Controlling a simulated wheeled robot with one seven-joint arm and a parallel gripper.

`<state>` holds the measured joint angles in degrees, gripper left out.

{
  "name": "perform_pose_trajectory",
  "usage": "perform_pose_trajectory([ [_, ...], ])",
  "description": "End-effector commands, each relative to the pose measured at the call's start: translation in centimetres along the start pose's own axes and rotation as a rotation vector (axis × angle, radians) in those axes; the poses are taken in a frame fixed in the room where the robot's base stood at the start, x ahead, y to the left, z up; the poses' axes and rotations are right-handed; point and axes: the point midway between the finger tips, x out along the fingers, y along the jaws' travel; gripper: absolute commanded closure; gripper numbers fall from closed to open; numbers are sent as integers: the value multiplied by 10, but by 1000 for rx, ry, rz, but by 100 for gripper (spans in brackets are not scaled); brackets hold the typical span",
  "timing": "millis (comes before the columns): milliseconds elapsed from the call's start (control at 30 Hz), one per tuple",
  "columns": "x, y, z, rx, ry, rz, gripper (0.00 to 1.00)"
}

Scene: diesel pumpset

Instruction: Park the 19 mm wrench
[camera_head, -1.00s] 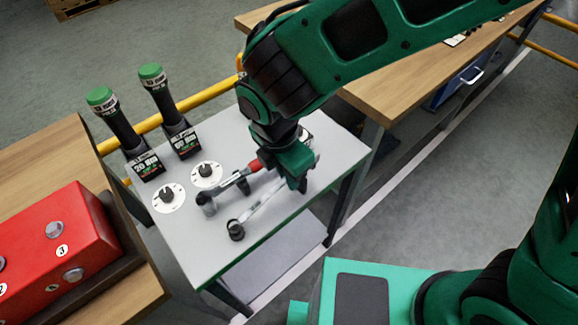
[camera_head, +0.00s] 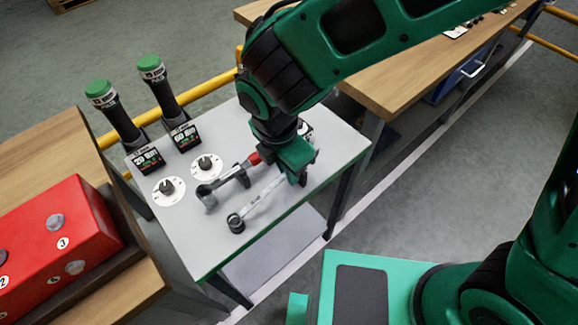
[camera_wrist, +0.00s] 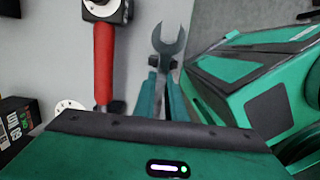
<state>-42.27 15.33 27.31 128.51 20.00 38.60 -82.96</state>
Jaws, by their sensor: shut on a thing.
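A silver wrench (camera_head: 262,196) lies low over the grey table (camera_head: 222,252), with its dark round end (camera_head: 236,224) toward the front left. Whether it touches the top is unclear. My gripper (camera_head: 299,177) is shut on the wrench near its other end. In the wrist view the wrench's open jaw (camera_wrist: 171,38) sticks out beyond my gripper's fingers (camera_wrist: 162,85). The size marking is not readable. My gripper hides part of the wrench in the head view.
A red-handled tool (camera_head: 238,174) lies beside the wrench; its red handle also shows in the wrist view (camera_wrist: 103,65). Two dial plates (camera_head: 168,190) (camera_head: 206,165) and two green-capped black tools (camera_head: 115,115) (camera_head: 163,92) are at the table's left and back. A red box (camera_head: 60,232) stands left.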

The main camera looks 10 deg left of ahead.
Motion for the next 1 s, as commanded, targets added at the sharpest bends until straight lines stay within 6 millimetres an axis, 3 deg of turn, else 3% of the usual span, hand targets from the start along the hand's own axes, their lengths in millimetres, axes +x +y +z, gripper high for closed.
perform_pose_trajectory([
  [1000,9,0,-2,-1,0,0,100],
])
